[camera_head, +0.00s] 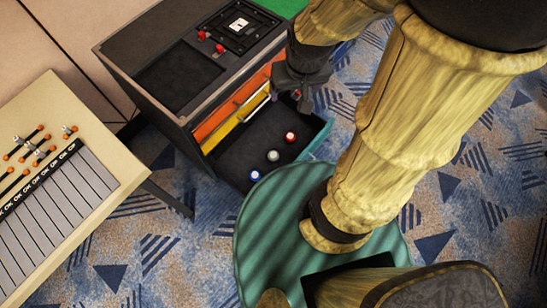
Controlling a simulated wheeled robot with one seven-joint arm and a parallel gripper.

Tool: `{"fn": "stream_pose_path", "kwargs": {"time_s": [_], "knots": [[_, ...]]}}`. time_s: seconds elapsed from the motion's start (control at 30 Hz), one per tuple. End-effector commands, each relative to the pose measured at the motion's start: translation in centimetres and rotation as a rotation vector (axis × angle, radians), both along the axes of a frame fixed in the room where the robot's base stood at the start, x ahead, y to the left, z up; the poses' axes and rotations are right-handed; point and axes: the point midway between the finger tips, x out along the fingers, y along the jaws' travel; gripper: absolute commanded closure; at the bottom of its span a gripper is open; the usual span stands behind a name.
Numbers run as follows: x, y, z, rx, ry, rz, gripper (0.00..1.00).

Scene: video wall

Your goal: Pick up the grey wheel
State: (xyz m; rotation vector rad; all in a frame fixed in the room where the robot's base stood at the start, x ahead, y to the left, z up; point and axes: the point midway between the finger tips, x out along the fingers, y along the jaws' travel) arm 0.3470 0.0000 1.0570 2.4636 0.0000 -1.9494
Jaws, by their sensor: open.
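The grey wheel (273,156) is a small round piece lying on the dark floor of an open drawer (236,160). A red wheel (290,137) lies to its upper right and a blue wheel (254,175) to its lower left, all apart from each other. My gripper (289,97) is open and appears empty. In the picture it is over the back of the drawer, above the red wheel and up and slightly right of the grey one. My arm hides none of the three wheels.
The drawer belongs to a dark cabinet (130,45) with red knobs on top; orange and yellow drawer fronts (215,118) show above it. A table (122,160) with grey strips and small orange-ended tools stands at left.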

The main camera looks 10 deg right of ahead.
Motion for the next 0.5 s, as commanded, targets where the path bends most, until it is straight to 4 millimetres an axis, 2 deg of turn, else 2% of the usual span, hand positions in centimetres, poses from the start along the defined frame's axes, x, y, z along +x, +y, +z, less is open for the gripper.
{"fn": "stream_pose_path", "kwargs": {"time_s": [0.03, 0.5], "knots": [[0.0, 0.0, -2.3, 0.000, 0.001, 0.000, 0.21], [0.0, 0.0, -14.4, 0.000, 0.000, 0.000, 0.21]]}}
